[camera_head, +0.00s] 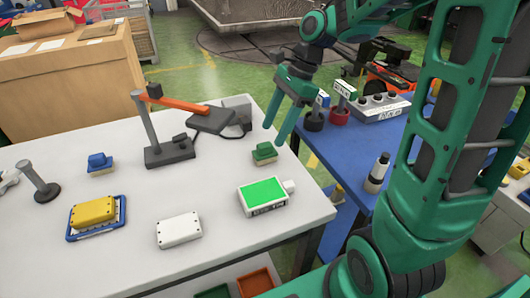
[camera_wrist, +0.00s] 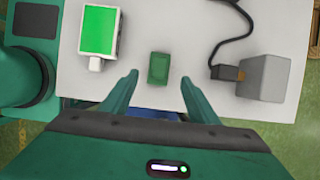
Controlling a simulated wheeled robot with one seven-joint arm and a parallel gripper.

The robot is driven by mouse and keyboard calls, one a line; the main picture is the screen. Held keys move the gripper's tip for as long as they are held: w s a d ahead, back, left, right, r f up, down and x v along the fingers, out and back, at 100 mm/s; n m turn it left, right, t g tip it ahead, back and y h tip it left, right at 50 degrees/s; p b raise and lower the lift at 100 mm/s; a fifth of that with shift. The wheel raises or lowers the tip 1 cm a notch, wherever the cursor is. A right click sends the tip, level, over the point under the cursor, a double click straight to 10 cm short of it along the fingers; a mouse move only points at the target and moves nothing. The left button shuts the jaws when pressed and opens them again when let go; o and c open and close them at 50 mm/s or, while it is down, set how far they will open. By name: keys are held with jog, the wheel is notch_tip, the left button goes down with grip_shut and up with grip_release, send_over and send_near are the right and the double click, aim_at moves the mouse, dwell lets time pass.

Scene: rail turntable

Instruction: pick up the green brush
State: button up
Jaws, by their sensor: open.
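The green brush (camera_head: 264,153) stands on the white table near its right edge in the head view, with a green top over a pale lower part. In the wrist view the green brush (camera_wrist: 159,68) shows from above, ahead of and between the fingertips. My gripper (camera_head: 284,120) is open and empty, above the table edge close to the brush. In the wrist view the two fingers of my gripper (camera_wrist: 159,80) are spread wide, one on each side of the brush's line. I see no contact with the brush.
A device with a green screen (camera_head: 263,194) lies near the brush. A dark stand with an orange arm (camera_head: 165,148) and a grey block (camera_wrist: 264,79) with a cable are on the other side. A blue table (camera_head: 352,150) with tools adjoins the white table (camera_head: 140,190).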

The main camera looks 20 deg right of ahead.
aim_at(266, 144)
jog(key=shift+a+x, duration=0.15)
jog(key=shift+x, duration=1.55)
jog(key=shift+a+x, duration=0.15)
jog(key=shift+x, duration=1.55)
jog(key=shift+r, duration=0.15)
jog(key=c, duration=1.1)
jog(key=shift+c, duration=0.2)
notch_tip(266, 144, up, 18)
